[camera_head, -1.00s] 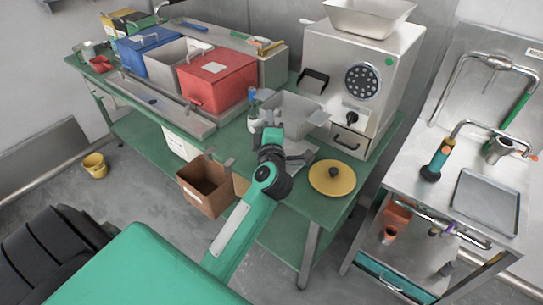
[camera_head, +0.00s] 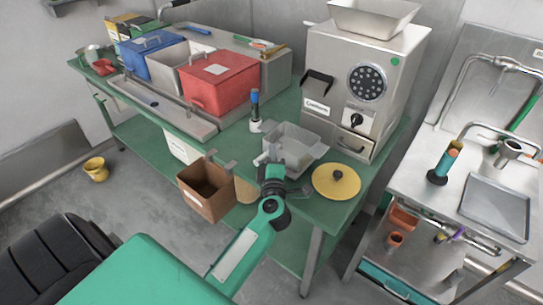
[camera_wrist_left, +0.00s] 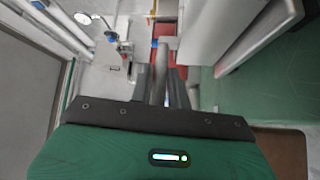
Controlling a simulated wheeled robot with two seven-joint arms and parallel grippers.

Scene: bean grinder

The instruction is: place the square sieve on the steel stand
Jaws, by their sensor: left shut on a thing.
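The square sieve (camera_head: 298,142) is a grey, open-topped square pan with tabs at its rim, at the right part of the green bench in front of the grinder. My left gripper (camera_head: 270,168) is at its near left side, shut on its handle. In the left wrist view the gripper (camera_wrist_left: 163,88) has a narrow grey bar between its fingers. The steel stand (camera_head: 300,188) shows only as a small grey part below and right of the gripper; the sieve and gripper hide the rest. I cannot tell whether the sieve touches the stand. My right gripper is not in view.
A yellow lid (camera_head: 337,181) with a dark knob lies right of the sieve. The grinder (camera_head: 345,85) stands behind. A blue-handled brush (camera_head: 255,112) stands left of it, beyond which is a red bin (camera_head: 217,82). A brown box (camera_head: 205,188) hangs at the bench's front edge.

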